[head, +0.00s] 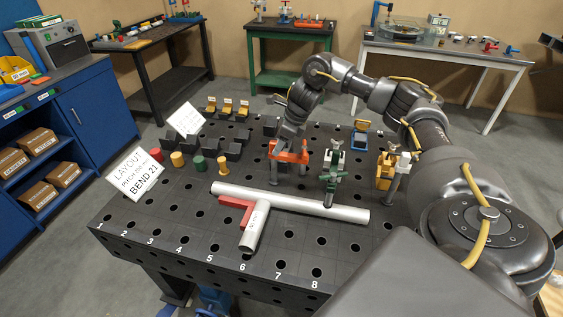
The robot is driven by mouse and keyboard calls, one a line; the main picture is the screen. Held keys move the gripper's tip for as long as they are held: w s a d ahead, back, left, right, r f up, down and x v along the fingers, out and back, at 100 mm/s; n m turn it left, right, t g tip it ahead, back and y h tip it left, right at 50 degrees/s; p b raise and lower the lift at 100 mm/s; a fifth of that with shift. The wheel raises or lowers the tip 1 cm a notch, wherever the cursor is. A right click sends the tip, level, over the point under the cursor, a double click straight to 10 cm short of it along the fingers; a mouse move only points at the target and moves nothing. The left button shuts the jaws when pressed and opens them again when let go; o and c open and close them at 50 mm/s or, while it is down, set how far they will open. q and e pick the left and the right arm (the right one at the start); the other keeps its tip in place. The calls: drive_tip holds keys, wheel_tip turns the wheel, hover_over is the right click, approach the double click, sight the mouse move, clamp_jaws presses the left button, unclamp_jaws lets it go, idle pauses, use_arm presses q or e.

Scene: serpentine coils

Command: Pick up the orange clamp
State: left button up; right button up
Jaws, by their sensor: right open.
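The orange clamp (301,157) stands upright on the black perforated table (205,236), behind the silver pipe. My right gripper (287,143) is open and points down at the top of the orange clamp, overlapping its left part in the picture. I cannot tell whether the fingers touch it. My gripper hides some of the clamp. My left gripper is not in view.
A green clamp (333,170) and a yellow clamp (384,172) stand to the right. A silver pipe (318,205) with a branch and a red square (236,202) lies in front. Colored pegs, black blocks and a layout sign (134,172) are at left.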

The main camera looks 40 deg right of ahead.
drive_tip(key=p+x, duration=0.1)
drive_tip(key=x, duration=0.2)
drive_tip(key=shift+w+f+p, duration=0.3)
drive_tip(key=shift+w+a+f, duration=0.1)
drive_tip(key=shift+f, duration=0.2)
drive_tip(key=shift+c, duration=0.2)
clamp_jaws()
drive_tip(key=shift+r, duration=0.1)
